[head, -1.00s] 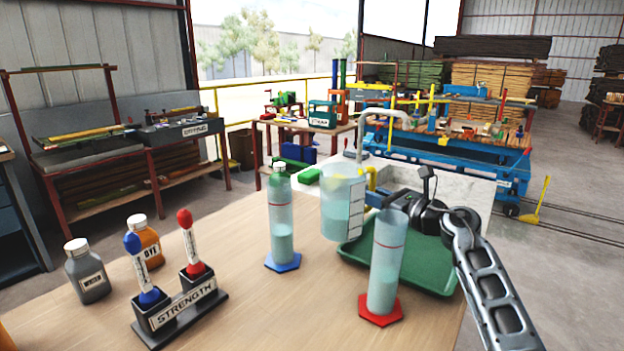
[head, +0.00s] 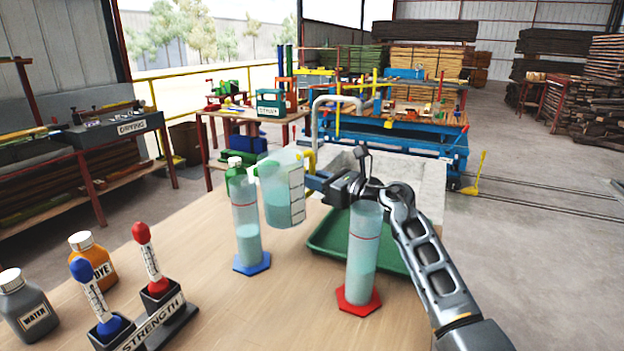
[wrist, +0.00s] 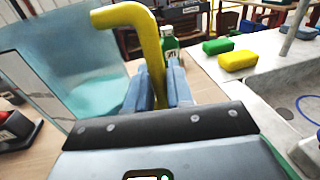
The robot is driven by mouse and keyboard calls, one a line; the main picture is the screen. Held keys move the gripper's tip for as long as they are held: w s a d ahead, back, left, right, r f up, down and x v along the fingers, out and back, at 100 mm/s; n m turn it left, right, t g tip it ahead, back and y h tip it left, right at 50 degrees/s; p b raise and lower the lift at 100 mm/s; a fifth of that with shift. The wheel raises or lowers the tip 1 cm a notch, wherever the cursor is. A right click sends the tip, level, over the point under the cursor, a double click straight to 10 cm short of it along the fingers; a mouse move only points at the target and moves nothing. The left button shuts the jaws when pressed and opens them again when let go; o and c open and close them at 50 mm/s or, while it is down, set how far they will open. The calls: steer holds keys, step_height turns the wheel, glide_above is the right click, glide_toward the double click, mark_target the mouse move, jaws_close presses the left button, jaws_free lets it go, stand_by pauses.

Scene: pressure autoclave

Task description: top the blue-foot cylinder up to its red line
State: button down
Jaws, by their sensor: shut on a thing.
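The blue-foot cylinder (head: 247,238) stands upright on the wooden table, with pale liquid well below its red line (head: 243,205). A clear jug (head: 283,190) with a white scale strip and pale blue liquid is held in the air just right of the cylinder's upper part, tilted a little left. The jug also shows in the wrist view (wrist: 62,62). My gripper (head: 318,182) is shut on the jug's yellow handle (wrist: 150,50). No stream of liquid is visible. Whether the jug's lip lies over the cylinder's mouth is unclear.
A red-foot cylinder (head: 362,262) stands close below my arm. A green tray (head: 320,250) and a sink (head: 410,175) lie behind it. A STRENGTH stand (head: 152,325), a dye bottle (head: 92,262) and a water bottle (head: 25,305) stand at left. A green bottle (wrist: 169,42) shows beyond the handle.

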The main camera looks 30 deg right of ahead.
mark_target(311, 164)
steer(key=shift+s+a+r+n+p, duration=0.1)
steer(key=shift+a+r+n+p, duration=0.1)
steer(key=shift+r+n+p, duration=0.6)
steer(key=shift+s+a+r+n+p, duration=0.1)
steer(key=shift+a+r+n+p, duration=0.3)
steer(key=shift+r, duration=0.75)
steer(key=shift+r+n+g+h+p, duration=0.3)
steer(key=shift+r+n+p, duration=0.3)
steer(key=shift+r+p, duration=1.1)
steer(key=shift+a+r+n+p, duration=0.15)
steer(key=shift+r+n+p, duration=0.5)
steer(key=shift+r, duration=0.75)
steer(key=shift+r+n+h+p, duration=0.4)
steer(key=shift+r+n+p, duration=0.05)
steer(key=shift+r+n, duration=0.5)
steer(key=shift+s+a+r+n+g+h+p, duration=0.1)
steer(key=shift+a+r+n+p, duration=0.15)
steer(key=shift+r+n, duration=0.25)
steer(key=shift+a+r+n+g+h+p, duration=0.1)
steer(key=shift+a+r+n+p, duration=0.1)
steer(key=shift+r+n+p, duration=0.3)
steer(key=shift+s+a+r+n+g+h+p, duration=0.1)
steer(key=shift+a+r+n+p, duration=0.15)
steer(key=shift+r, duration=0.3)
steer(key=shift+s+a+r+n+h+p, duration=0.15)
steer(key=shift+a+r+n+p, duration=0.2)
steer(key=shift+r+n, duration=0.2)
steer(key=shift+a+r+n+h+p, duration=0.15)
steer(key=shift+a+r+n+p, duration=0.2)
steer(key=shift+r+n, duration=0.15)
